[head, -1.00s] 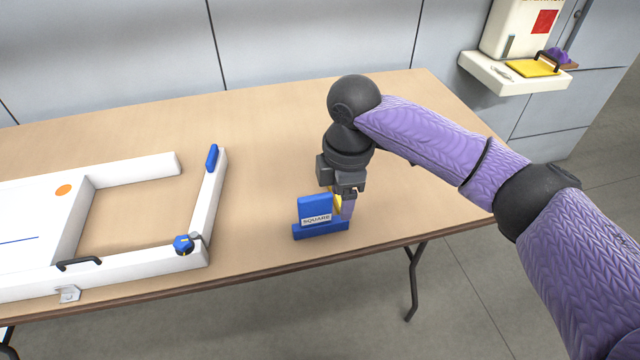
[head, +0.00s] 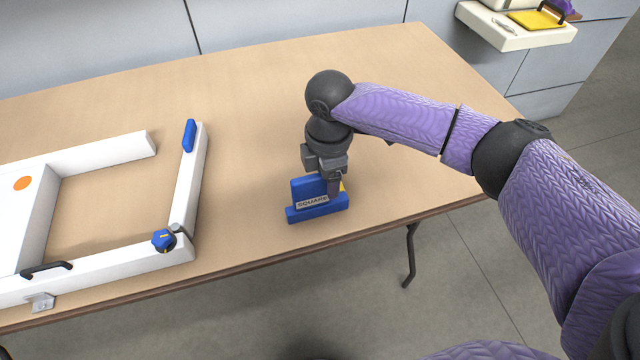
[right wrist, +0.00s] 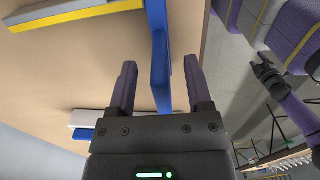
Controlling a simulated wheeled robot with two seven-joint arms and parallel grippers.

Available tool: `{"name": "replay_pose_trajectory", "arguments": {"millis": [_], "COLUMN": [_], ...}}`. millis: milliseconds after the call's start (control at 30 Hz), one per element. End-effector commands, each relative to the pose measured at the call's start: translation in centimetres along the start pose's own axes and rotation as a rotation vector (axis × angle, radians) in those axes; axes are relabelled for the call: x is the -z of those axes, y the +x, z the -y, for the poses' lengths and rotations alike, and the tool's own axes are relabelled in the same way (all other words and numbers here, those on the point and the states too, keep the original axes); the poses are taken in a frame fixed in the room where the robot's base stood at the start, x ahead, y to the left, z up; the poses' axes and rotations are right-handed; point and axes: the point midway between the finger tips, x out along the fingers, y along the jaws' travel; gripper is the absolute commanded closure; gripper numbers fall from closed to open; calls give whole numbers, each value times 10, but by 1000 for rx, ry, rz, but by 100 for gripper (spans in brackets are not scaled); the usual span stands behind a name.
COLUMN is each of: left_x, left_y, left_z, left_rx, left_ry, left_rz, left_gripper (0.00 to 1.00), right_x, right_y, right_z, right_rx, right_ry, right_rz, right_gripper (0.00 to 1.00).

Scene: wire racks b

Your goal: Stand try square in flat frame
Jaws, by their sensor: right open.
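The blue try square (head: 316,211), labelled "SQUARE", stands upright on the table near its front edge. A yellow edge shows just behind its right end. In the right wrist view its blue plate (right wrist: 160,75) runs between my fingers, and a pale, yellow-edged strip (right wrist: 80,12) reaches off to the left. My right gripper (head: 333,187) is open, pointing down at the square's right part. In the right wrist view the fingers (right wrist: 158,68) lie on both sides of the blue plate, with gaps showing. The white flat frame (head: 105,270) lies on the left of the table.
The frame carries a blue knob (head: 164,240), a blue grip (head: 189,135) and a black handle (head: 47,269). Bare table (head: 250,130) lies between frame and square and behind my right arm. A white shelf (head: 515,28) is at the back right.

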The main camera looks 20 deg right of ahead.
Motion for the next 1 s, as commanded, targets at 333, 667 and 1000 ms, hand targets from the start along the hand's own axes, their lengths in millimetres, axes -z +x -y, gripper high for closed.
{"name": "replay_pose_trajectory", "arguments": {"millis": [333,667,1000], "left_x": [2,2,2], "left_y": [-1,-1,-1], "left_z": [-2,-3,-3], "left_rx": [-4,-5,-5], "left_ry": [-2,-4,-5], "left_rz": [-4,-5,-5], "left_gripper": [41,41,41], "right_x": [0,0,0], "right_y": [-1,-1,-2], "right_z": [0,0,0], "right_rx": [-1,0,0], "right_ry": [0,0,0], "right_rz": [-1,-1,-1], "right_gripper": [82,100,100]}}
